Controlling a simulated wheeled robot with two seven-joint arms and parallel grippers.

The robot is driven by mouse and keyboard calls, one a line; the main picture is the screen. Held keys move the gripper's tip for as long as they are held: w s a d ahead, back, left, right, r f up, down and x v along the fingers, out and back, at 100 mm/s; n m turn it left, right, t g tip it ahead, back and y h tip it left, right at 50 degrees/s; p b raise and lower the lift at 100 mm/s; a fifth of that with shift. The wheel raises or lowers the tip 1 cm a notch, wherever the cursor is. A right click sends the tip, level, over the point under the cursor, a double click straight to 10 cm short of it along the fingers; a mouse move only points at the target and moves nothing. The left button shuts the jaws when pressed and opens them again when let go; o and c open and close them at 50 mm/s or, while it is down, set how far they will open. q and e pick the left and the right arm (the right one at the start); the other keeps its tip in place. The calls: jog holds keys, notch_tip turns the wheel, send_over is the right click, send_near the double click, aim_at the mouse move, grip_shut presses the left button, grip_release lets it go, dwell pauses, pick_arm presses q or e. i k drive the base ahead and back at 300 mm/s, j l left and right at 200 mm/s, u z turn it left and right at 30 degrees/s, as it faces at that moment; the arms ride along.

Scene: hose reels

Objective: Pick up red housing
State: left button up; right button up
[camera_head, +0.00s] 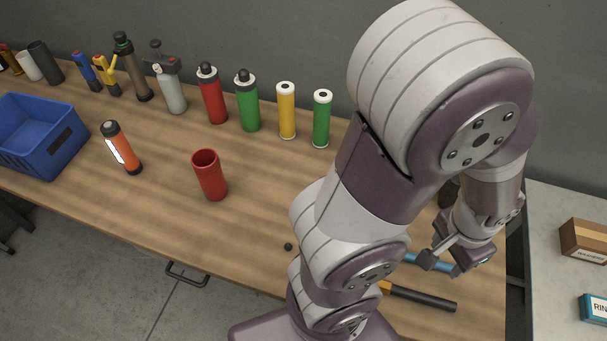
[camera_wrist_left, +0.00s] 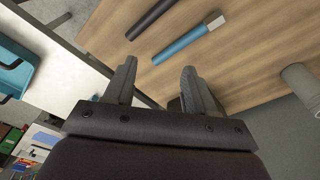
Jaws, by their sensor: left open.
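The red housing (camera_head: 209,178) is a hollow red cylinder with an open top, standing upright on the wooden workbench in the head view. It is left of my left arm, and nothing covers it. My left gripper (camera_head: 448,262) is at the right end of the bench, far from the housing. It is open and empty in the left wrist view (camera_wrist_left: 158,68), with a blue-handled tool (camera_wrist_left: 190,40) beyond its fingers. The housing does not show in the wrist view. My right gripper is not in view.
An orange flashlight (camera_head: 122,148) and a blue crate (camera_head: 42,135) stand left of the housing. A red bottle (camera_head: 212,97), a green bottle (camera_head: 247,102) and several other cylinders line the back. A dark-handled tool (camera_head: 422,297) lies at the right front. Bench around the housing is clear.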

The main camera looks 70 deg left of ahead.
aim_at(206, 163)
jog(key=u, duration=3.15)
jog(key=i+j+z, duration=0.1)
jog(key=j, duration=0.25)
jog(key=i+j+z, duration=0.1)
jog(key=i+j, duration=0.2)
jog(key=i+j+z, duration=0.15)
jog(key=j, duration=0.3)
jog(key=z, duration=1.75)
